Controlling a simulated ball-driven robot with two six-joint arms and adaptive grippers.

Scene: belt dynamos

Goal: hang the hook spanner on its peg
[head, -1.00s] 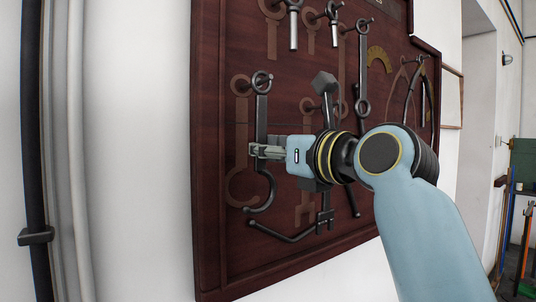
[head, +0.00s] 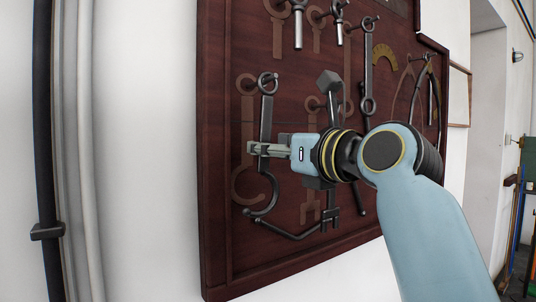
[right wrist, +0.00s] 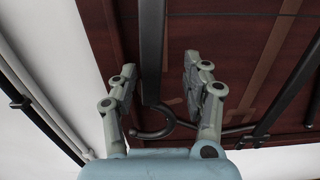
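The dark hook spanner (head: 266,120) hangs upright in front of the brown tool board, its hook end down. Its top ring appears to be around its peg (head: 273,77). A painted spanner outline (head: 246,130) shows on the board just left of it. My right gripper (head: 254,149) is at the spanner's shank, about midway down. In the right wrist view my gripper's fingers (right wrist: 157,68) are spread apart, with the shank (right wrist: 151,45) between them and a gap visible on each side. The hook (right wrist: 155,132) shows beyond the fingers. My left gripper is out of view.
White wall and dark pipes (head: 43,150) lie to the left, with free room between.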

